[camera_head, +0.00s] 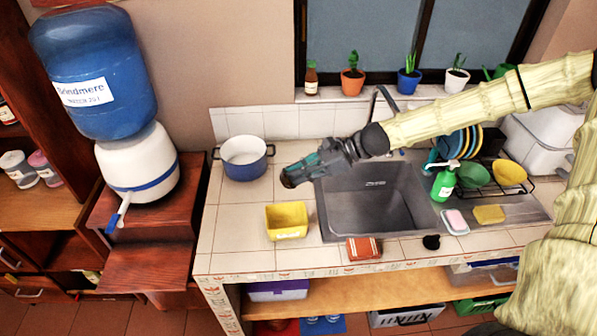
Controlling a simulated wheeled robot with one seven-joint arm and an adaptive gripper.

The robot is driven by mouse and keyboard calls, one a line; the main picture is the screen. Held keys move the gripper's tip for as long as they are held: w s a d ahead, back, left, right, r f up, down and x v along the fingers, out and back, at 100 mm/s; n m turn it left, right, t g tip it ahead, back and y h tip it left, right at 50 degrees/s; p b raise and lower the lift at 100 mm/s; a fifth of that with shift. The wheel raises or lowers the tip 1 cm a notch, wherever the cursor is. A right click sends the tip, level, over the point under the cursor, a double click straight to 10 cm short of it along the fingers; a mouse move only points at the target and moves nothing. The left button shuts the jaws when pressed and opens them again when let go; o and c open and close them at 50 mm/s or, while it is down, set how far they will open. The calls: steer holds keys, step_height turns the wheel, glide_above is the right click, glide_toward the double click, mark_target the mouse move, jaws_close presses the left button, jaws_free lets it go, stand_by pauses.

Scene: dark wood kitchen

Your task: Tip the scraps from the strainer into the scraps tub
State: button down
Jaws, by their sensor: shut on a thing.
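A yellow tub (287,222) with a white label, which I take for the scraps tub, stands on the tiled counter left of the sink. I cannot make out what is inside it. My gripper (299,173) is above the counter, above and slightly right of the tub in the picture. It is shut on a small dark reddish-brown thing (288,181), likely the strainer. The gripper hides much of it, and I cannot see any scraps in it.
A blue pot (246,172) stands left of the gripper. The sink (370,213) is to the right, with a green soap bottle (443,184), a pink sponge (455,222) and a dish rack beyond. A red-brown block (364,248) lies at the counter's front. The left front counter is clear.

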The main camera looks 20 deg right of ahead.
steer(key=shift+d+f+y, duration=0.15)
steer(key=shift+f+y, duration=0.2)
steer(key=shift+y, duration=0.15)
steer(key=shift+f+b, duration=0.25)
steer(key=shift+b, duration=0.65)
steer(key=b, duration=0.2)
steer(key=y+b, duration=0.1)
steer(key=shift+s+d+f+t+y+b, duration=0.1)
steer(key=shift+d+f+t+y+b, duration=0.1)
steer(key=shift+t+y+b, duration=0.15)
steer(key=y+b, duration=0.1)
steer(key=b, duration=0.2)
steer(key=f+y+b, duration=0.1)
steer(key=b, duration=0.3)
steer(key=shift+d+t, duration=0.15)
steer(key=shift+t, duration=0.2)
step_height(320, 180, down, 2)
steer(key=t+y+b, duration=0.1)
steer(key=y+b, duration=0.4)
steer(key=b, duration=1.5)
steer(key=shift+f, duration=0.1)
steer(key=shift+t+y+b, duration=0.4)
steer(key=shift+y+b, duration=0.05)
steer(key=shift+b, duration=0.5)
